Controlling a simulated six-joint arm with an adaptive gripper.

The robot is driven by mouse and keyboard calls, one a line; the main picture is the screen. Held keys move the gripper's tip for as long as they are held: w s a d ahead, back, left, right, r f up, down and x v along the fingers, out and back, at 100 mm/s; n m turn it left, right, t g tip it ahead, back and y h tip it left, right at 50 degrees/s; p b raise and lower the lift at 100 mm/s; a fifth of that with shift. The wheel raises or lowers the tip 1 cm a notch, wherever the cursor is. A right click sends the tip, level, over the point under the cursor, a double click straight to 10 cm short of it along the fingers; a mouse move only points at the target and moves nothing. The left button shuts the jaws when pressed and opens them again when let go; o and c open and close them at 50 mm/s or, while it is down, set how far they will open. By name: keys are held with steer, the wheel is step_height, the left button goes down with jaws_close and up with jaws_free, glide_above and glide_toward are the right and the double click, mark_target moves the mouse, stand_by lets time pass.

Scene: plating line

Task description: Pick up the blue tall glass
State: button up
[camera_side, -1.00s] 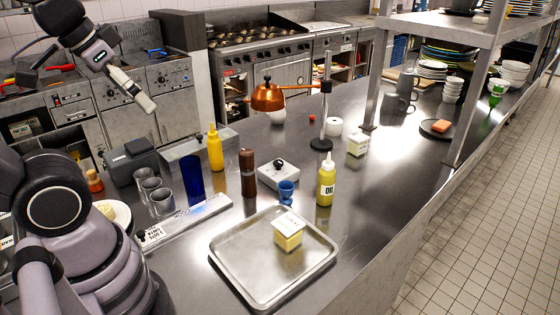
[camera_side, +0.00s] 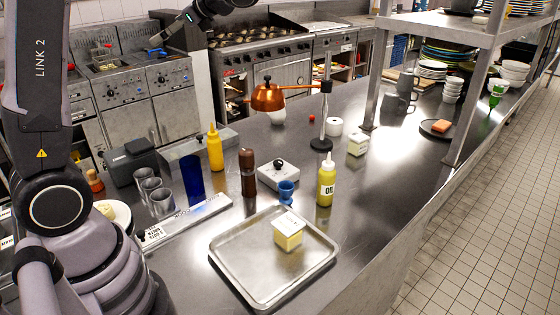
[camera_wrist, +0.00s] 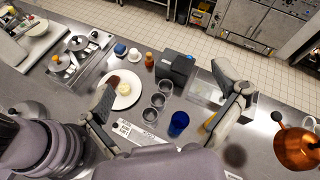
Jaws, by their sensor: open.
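The blue tall glass (camera_side: 194,176) stands upright on the steel counter, behind a flat metal strip. It also shows in the wrist view (camera_wrist: 178,124), low and right of the middle, between the two fingers in the picture. My gripper (camera_wrist: 166,80) is open and empty, with its fingers spread wide. In the side view it is high at the top left, well above and apart from the glass, and partly cut off by the frame's top edge.
Several clear glasses (camera_side: 162,203) stand close left of the blue glass. A yellow bottle (camera_side: 215,150) is behind it and a brown mill (camera_side: 248,172) to its right. A small blue cup (camera_side: 286,190) and a metal tray (camera_side: 225,256) lie further right and in front.

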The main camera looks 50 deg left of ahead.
steer(key=w+a+f+m+g+y, duration=0.1)
steer(key=w+a+m+g+y, duration=0.2)
steer(key=w, duration=0.4)
steer(key=y, duration=0.2)
glide_toward(198, 166)
steer(key=shift+t, duration=0.4)
steer(key=x, duration=0.2)
steer(key=r+x, duration=0.1)
steer(key=x, duration=0.2)
steer(key=shift+s+a+r, duration=0.1)
steer(key=shift+s+a, duration=0.05)
steer(key=shift+a, duration=0.05)
steer(key=shift+s+a+f, duration=0.1)
steer(key=shift+a+f, duration=0.05)
steer(key=shift+f, duration=0.05)
steer(key=shift+m, duration=0.3)
steer(key=x, duration=0.7)
steer(key=shift+f, duration=0.4)
steer(key=shift+c, duration=0.2)
steer(key=c, duration=1.2)
steer(key=shift+c, duration=0.4)
